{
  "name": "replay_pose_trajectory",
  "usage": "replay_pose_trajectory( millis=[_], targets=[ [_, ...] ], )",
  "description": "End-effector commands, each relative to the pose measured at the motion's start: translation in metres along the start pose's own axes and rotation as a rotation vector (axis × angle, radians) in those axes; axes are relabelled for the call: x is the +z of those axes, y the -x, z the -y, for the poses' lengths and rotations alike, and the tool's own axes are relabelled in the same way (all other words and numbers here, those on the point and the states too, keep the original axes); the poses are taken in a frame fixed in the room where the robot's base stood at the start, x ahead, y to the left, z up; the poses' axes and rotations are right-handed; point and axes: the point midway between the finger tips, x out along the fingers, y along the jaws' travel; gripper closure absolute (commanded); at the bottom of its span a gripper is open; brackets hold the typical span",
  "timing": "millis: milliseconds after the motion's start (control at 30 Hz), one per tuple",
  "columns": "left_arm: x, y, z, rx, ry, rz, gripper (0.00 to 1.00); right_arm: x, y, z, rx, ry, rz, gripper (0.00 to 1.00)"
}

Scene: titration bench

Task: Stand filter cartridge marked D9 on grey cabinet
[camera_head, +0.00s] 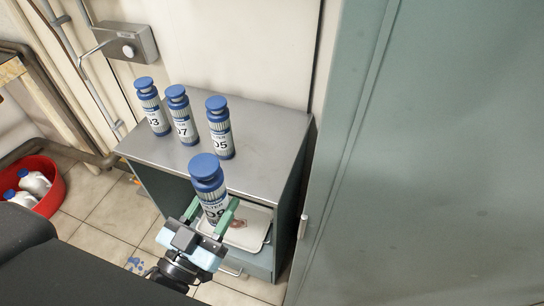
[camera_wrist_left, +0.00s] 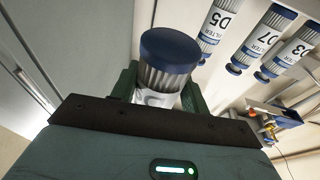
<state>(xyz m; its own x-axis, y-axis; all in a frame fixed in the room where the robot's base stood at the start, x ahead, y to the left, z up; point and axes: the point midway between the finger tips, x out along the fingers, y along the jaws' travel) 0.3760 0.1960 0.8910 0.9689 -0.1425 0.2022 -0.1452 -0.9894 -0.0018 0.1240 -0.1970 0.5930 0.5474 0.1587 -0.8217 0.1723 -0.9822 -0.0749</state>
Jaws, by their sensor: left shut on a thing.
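My left gripper (camera_head: 217,217) is shut on a blue-capped filter cartridge (camera_head: 209,180), whose label looks like D9 though partly hidden by the fingers. The cartridge is upright, in front of the near edge of the grey cabinet (camera_head: 262,138) in the head view. It also shows in the left wrist view (camera_wrist_left: 166,62), between the green fingers. Cartridges marked D3 (camera_head: 152,106), D7 (camera_head: 182,114) and D5 (camera_head: 220,127) stand upright on the cabinet top. My right gripper is not in view.
The cabinet top is bare right of D5 and along its front. A pale tray (camera_head: 256,216) lies inside the open cabinet. A tall grey-green locker (camera_head: 440,150) rises at the right. A red tub (camera_head: 53,190) with white bottles is on the floor at left.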

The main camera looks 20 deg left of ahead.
Motion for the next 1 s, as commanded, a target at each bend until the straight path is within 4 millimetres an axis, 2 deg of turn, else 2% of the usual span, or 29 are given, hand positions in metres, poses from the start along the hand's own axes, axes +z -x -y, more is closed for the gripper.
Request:
replay_pose_trajectory(
  millis=[33,100,467,667,1000],
  targets=[
    [0.013,0.007,-0.002,0.011,0.002,0.005,0.82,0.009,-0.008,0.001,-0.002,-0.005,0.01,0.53],
    [0.018,0.011,-0.004,0.022,0.002,0.002,0.82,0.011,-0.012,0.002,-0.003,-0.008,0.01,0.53],
    [0.019,0.012,-0.006,0.036,0.005,-0.006,0.82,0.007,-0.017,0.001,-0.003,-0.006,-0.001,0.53],
    [0.022,-0.017,-0.007,0.036,0.003,-0.011,0.82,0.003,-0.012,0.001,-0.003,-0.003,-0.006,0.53],
    [0.037,-0.088,-0.009,0.035,0.002,-0.009,0.82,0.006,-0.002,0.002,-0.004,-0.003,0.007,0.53]
  ],
)
